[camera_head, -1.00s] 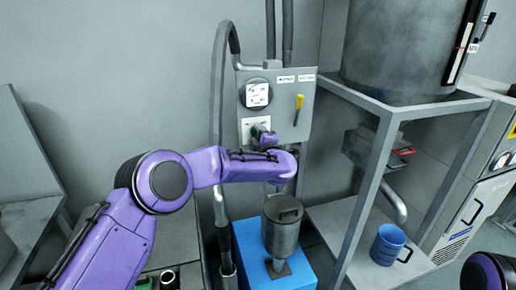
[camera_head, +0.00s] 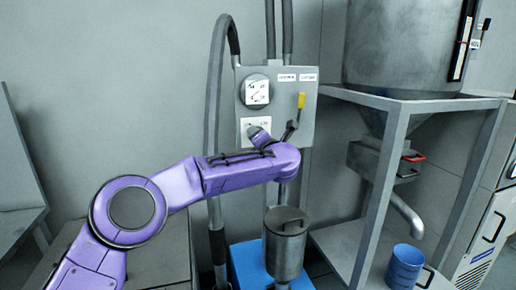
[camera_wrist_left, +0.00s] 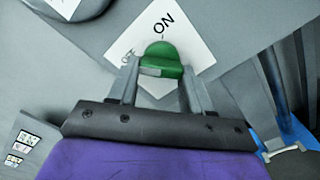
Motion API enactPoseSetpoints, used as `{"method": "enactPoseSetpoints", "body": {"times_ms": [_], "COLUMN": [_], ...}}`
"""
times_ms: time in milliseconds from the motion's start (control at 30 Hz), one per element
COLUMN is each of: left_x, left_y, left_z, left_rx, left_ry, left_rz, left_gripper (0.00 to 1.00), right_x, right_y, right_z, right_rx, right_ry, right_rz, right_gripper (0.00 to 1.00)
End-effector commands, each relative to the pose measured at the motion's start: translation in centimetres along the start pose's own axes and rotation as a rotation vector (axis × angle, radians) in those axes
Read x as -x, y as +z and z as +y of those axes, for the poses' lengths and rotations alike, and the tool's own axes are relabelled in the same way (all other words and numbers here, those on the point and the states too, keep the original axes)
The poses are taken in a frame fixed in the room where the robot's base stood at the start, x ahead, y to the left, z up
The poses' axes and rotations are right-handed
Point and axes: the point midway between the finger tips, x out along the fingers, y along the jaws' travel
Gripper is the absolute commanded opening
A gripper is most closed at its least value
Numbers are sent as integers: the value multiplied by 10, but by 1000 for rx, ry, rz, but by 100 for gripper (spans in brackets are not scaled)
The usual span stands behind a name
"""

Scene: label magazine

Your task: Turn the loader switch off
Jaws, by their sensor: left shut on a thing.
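The loader switch is a green knob (camera_wrist_left: 160,56) on a white plate marked ON and OFF (camera_wrist_left: 193,40), seen tilted in the left wrist view. My left gripper (camera_wrist_left: 161,72) is shut on the knob, with a finger on each side. I cannot tell which mark the knob points to. In the head view the plate (camera_head: 248,124) sits low on the grey wall box (camera_head: 286,87). My right gripper is not in view.
A round gauge (camera_head: 257,92) is above the switch. A metal canister (camera_head: 285,240) stands below my forearm. A metal stand (camera_head: 385,190) and a blue mug (camera_head: 405,266) are to the right.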

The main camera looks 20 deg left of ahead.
Motion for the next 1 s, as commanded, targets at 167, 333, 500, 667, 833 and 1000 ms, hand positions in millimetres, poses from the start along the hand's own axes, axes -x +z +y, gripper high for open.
{"method": "enactPoseSetpoints", "body": {"times_ms": [167,333,500,667,833,1000], "left_x": [-1,-1,-1,-1,-1,-1], "left_y": [1,2,3,3,3,3], "left_z": [2,3,4,5,5,4], "left_rx": [83,126,143,146,145,144], "left_ry": [5,6,7,7,8,6], "left_rz": [-4,-5,-6,-6,-7,-5], "left_gripper": [19,19,19,19,19,75], "right_x": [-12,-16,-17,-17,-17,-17], "right_y": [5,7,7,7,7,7], "right_z": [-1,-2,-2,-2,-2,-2], "right_rx": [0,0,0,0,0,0], "right_ry": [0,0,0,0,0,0], "right_rz": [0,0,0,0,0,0], "right_gripper": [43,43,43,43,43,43]}}
